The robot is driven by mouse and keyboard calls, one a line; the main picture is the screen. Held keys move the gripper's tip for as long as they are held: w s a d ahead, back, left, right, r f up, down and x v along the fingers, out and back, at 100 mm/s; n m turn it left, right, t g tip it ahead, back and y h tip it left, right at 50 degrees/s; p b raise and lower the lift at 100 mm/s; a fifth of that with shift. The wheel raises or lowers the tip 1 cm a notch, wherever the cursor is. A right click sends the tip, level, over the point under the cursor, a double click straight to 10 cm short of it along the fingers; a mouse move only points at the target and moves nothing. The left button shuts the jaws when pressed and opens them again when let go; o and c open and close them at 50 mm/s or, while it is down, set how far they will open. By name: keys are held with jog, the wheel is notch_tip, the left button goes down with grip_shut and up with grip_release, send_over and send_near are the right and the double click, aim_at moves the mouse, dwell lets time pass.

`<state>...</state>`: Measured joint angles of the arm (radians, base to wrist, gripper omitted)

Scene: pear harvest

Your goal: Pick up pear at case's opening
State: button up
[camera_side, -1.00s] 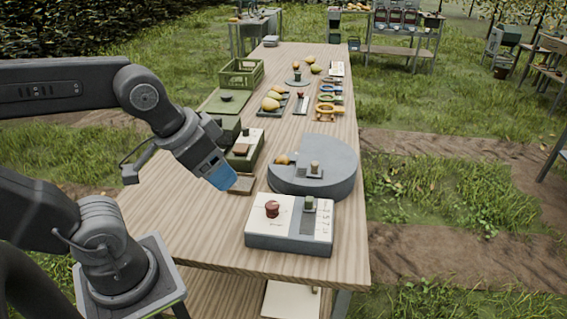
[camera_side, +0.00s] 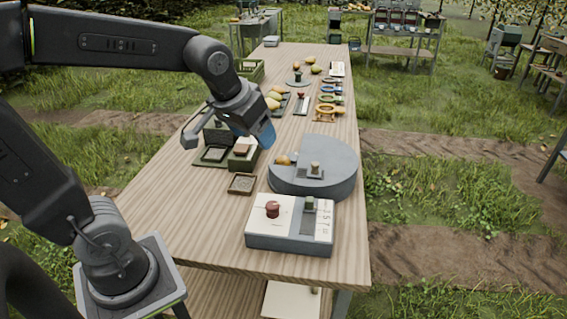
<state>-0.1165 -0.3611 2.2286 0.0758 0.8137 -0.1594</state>
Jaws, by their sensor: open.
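The case (camera_side: 335,178) is a round grey drum on the right side of the table. A small orange-yellow pear (camera_side: 284,160) shows at the opening on its left side. My gripper (camera_side: 262,135) has blue fingers and hangs above and slightly left of the pear, apart from it. It is open, and I see nothing between the fingers, though they are small and partly seen edge-on.
A control box (camera_side: 262,236) with a red button stands in front of the case. A small brown tray (camera_side: 240,184) and green boxes (camera_side: 243,160) lie left of it. Several coloured rings (camera_side: 325,108) and yellow fruit (camera_side: 272,103) lie farther back. The table's front left is bare.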

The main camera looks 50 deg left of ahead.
jog(key=w+a+f+n+y, duration=0.1)
jog(key=w+a+f+n, duration=0.25)
jog(key=w+a, duration=0.6)
jog(key=n+g+y, duration=0.1)
jog(key=n+g, duration=0.1)
jog(key=n, duration=0.1)
send_near(283, 156)
jog(key=x, duration=0.5)
jog(key=shift+w+a+f, duration=0.1)
jog(key=shift+a+f, duration=0.05)
jog(key=shift+f, duration=0.1)
jog(key=shift+x, duration=2.9)
jog(key=shift+c, duration=0.2)
jog(key=c, duration=0.6)
